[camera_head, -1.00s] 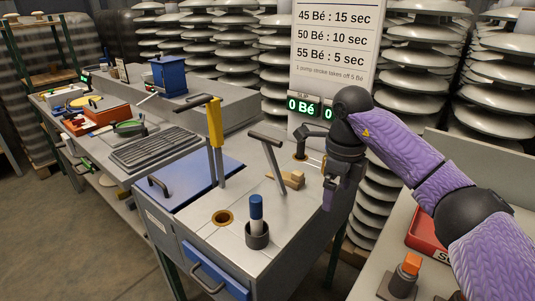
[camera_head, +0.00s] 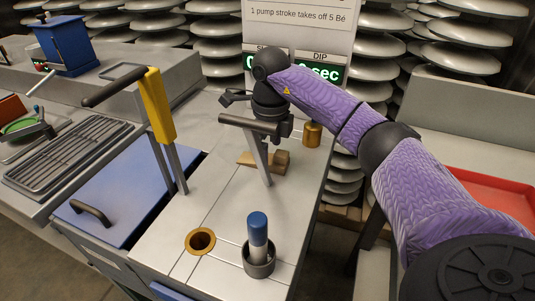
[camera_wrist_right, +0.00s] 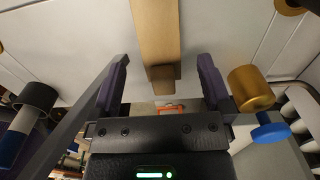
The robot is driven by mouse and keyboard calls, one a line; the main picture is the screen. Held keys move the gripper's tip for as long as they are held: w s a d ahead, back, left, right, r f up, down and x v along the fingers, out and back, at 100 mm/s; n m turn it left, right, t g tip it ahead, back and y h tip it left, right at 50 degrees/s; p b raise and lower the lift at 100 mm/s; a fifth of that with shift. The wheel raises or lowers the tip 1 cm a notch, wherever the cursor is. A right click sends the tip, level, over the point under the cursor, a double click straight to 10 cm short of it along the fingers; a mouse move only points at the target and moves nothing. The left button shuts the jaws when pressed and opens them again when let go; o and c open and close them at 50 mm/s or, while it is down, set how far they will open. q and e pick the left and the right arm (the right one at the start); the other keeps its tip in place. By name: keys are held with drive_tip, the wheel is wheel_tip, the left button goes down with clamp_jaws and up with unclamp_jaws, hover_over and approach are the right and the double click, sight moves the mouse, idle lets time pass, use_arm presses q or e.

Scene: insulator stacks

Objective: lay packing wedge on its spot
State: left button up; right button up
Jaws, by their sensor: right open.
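The packing wedge appears to be the light wooden piece (camera_head: 250,160) on the pale worktop, with a small block at its right end. It also shows in the right wrist view as a long wooden bar (camera_wrist_right: 155,35) with a smaller block at its near end. My right gripper (camera_wrist_right: 162,65) is open, with one finger on each side of the wooden piece's line and no visible contact. In the head view the right gripper (camera_head: 273,130) is above and behind the wedge, its fingers partly hidden by a grey T-handled tool. I cannot make out a marked spot for the wedge.
The T-handled tool (camera_head: 249,125) stands in front of the wedge. A yellow-handled lever (camera_head: 160,107), a brass-ringed hole (camera_head: 200,241) and a blue-topped rod in a dark cup (camera_head: 258,245) are nearby. A brass cylinder (camera_head: 312,134) stands right of the gripper.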

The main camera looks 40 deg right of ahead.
wheel_tip(320, 180, down, 3)
drive_tip(key=shift+r+b, duration=0.1)
drive_tip(key=shift+b, duration=0.2)
drive_tip(key=shift+r, duration=0.15)
drive_tip(key=shift+c, duration=0.4)
clamp_jaws()
